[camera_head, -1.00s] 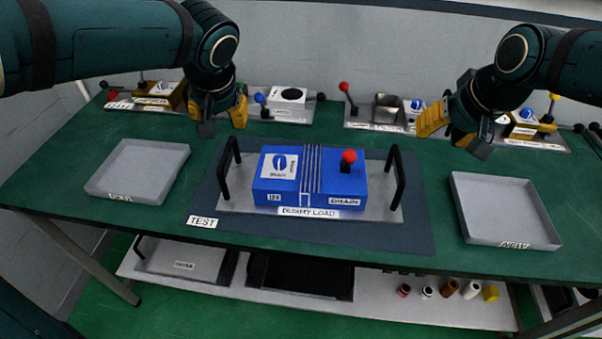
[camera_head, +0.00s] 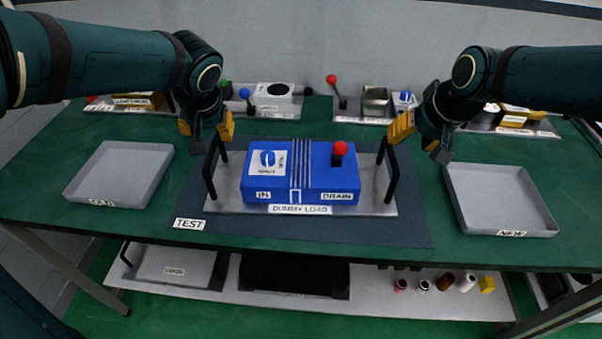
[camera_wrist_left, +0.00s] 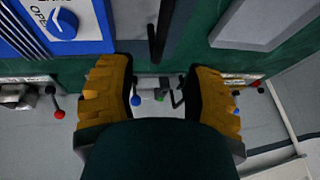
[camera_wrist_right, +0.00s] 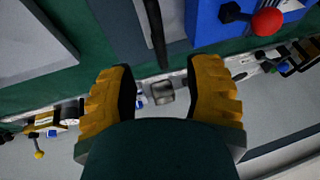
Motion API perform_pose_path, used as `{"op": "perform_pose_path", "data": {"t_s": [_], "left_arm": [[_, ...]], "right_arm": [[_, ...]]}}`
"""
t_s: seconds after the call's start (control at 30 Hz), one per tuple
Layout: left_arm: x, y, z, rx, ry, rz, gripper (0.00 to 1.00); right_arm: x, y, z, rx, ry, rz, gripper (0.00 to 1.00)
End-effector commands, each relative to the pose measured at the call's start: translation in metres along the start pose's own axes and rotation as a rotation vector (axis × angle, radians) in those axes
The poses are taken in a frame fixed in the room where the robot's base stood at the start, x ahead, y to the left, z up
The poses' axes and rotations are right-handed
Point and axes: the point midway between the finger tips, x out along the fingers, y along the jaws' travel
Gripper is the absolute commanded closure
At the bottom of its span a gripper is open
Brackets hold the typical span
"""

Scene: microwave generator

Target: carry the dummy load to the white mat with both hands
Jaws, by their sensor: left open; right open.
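The dummy load is a blue box (camera_head: 312,178) with a red-knobbed lever and a blue dial on a grey plate (camera_head: 235,206), resting on a dark grey mat (camera_head: 408,228) labelled TEST. A black upright handle stands at each end of the plate: the left handle (camera_head: 209,180) and the right handle (camera_head: 393,180). My left gripper (camera_head: 207,131) is open and empty, at the top of the left handle. My right gripper (camera_head: 420,140) is open and empty, just beyond and right of the right handle. Each wrist view shows a handle ahead between the fingers. I see no white mat.
A grey tray (camera_head: 78,192) stands left of the mat, and one labelled NEW (camera_head: 548,222) stands right. Several devices with knobbed levers line the back of the green table (camera_head: 300,128). A lower shelf (camera_head: 380,300) holds another plate and small bottles.

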Motion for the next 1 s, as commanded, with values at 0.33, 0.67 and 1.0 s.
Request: {"op": "perform_pose_path", "data": {"t_s": [0.33, 0.67, 1.0], "left_arm": [[0.062, 0.0, 0.001, 0.001, -0.004, -0.002, 0.5], [0.089, -0.001, 0.0, 0.0, 0.0, 0.0, 0.5], [0.089, 0.0, 0.0, 0.0, 0.0, 0.0, 0.54]], "right_arm": [[0.062, 0.001, 0.001, 0.001, -0.004, 0.003, 0.5], [0.088, 0.001, 0.0, 0.0, 0.0, 0.001, 0.5], [0.089, 0.001, 0.0, 0.0, 0.001, 0.001, 0.54]]}}
